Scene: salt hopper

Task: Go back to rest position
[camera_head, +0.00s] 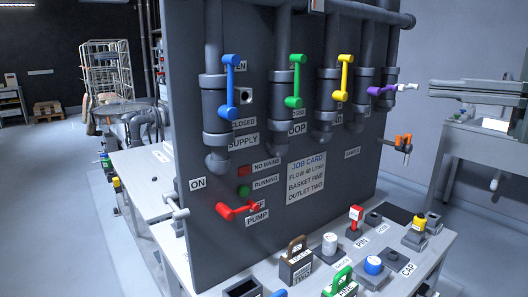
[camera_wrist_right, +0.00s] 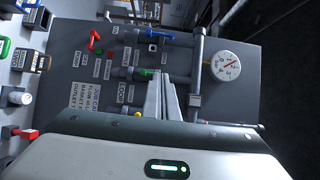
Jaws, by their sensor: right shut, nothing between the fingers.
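My right gripper (camera_head: 438,91) reaches in from the right edge of the head view, pointing left. It is shut and empty, apart from the purple handle (camera_head: 382,91) at the panel's right side. In the right wrist view its two pale fingers (camera_wrist_right: 165,88) lie together in front of the panel, and the picture is turned sideways. The fingers partly cover the pipework beyond. My left gripper is not in view.
A grey panel (camera_head: 275,140) carries pipes with blue (camera_head: 230,90), green (camera_head: 296,82) and yellow (camera_head: 344,78) handles and a red pump handle (camera_head: 238,210). An orange handle (camera_head: 400,142) sticks out right. A gauge (camera_wrist_right: 226,66) shows in the wrist view. The benchtop below holds several small items.

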